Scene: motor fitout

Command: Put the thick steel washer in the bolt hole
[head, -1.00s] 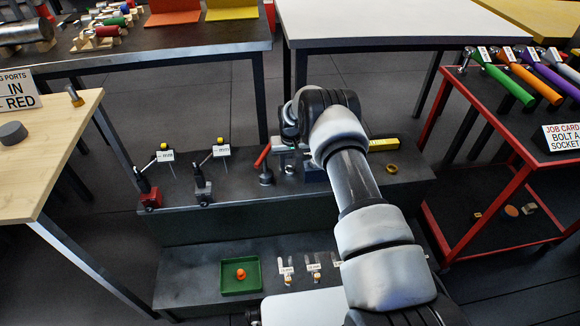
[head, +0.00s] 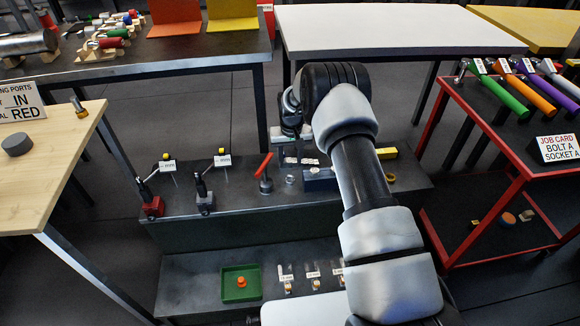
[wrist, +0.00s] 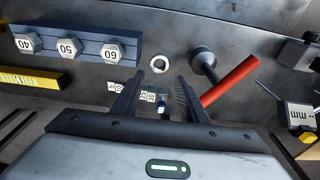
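A thick silver steel ring (head: 291,179), which looks like the washer, lies flat on the dark bench between a red-handled tool (head: 264,170) and a blue block (head: 320,182). In the wrist view the ring (wrist: 160,63) shows just beyond and between my fingertips, not touching them. My gripper (wrist: 160,82) is open and empty. In the head view it is partly hidden by my arm. The blue block (wrist: 85,45) carries hex heads marked 40, 50 and 60. I cannot make out which place is the bolt hole.
A yellow block (head: 386,153) and a brass ring (head: 390,178) sit right of the blue block. Two small clamp-like tools with tags stand to the left, one with a red base (head: 152,206). A green tray (head: 240,284) with an orange piece is on the lower step.

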